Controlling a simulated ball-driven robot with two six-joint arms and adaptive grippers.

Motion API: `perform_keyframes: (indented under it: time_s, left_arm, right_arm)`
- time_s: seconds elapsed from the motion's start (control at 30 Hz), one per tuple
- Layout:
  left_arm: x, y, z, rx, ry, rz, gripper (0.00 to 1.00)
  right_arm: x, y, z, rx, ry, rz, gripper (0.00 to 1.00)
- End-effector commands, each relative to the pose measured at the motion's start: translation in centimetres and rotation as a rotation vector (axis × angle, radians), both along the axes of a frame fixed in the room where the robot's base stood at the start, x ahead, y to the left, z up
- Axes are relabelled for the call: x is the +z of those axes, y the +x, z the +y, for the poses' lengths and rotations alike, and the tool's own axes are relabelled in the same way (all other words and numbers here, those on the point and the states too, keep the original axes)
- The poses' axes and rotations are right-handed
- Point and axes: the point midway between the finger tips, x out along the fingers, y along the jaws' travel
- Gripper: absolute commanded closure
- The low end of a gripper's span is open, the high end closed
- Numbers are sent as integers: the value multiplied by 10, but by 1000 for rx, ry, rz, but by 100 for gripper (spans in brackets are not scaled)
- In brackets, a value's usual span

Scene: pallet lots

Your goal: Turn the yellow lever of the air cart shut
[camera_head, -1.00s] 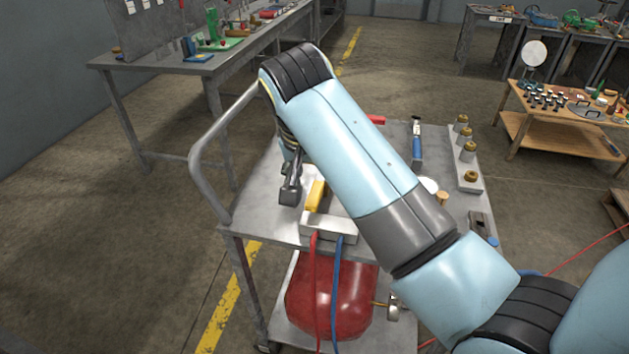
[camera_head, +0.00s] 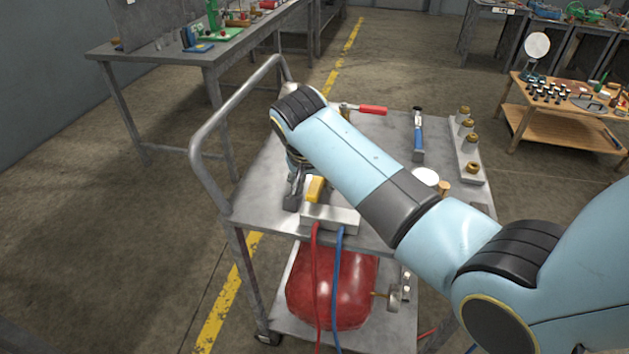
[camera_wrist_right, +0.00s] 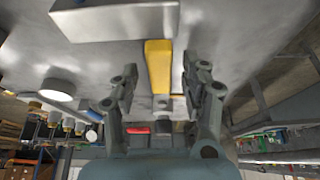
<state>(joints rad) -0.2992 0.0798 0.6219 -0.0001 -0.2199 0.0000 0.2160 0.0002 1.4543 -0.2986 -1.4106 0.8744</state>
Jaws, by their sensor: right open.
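The air cart (camera_head: 262,190) is a grey metal trolley with a tube handle at its left. The yellow lever (camera_head: 316,189) sits at a pale block (camera_head: 330,216) near the cart's front edge. In the right wrist view the lever (camera_wrist_right: 158,65) points towards me from the block (camera_wrist_right: 115,20). My right gripper (camera_head: 293,192) is open, low over the cart top, just left of the lever in the head view. In the right wrist view my right gripper (camera_wrist_right: 160,74) has a finger on each side of the lever, with gaps showing. Contact is not visible. My left gripper is out of view.
Red and blue hoses hang from the block past a red tank (camera_head: 335,290) on the lower shelf. A red-handled tool (camera_head: 372,110), a blue-handled tool (camera_head: 418,135), a white disc (camera_head: 425,176) and a rack of brass-coloured parts (camera_head: 468,150) occupy the cart top.

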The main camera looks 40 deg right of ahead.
Motion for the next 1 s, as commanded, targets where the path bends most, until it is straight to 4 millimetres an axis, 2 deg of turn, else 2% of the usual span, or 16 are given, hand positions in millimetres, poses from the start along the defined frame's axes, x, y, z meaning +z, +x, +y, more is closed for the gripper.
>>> perform_keyframes:
  time_s: [0.1,0.4,0.47,1.0]
  left_arm:
    - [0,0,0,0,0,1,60]
    - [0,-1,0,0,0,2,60]
    - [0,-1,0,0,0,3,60]
    - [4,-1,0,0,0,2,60]
  right_arm:
    - [0,0,0,0,0,0,55]
    - [0,0,0,0,0,0,94]
    - [0,0,0,0,0,0,100]
    - [1,3,-2,35,-1,0,100]
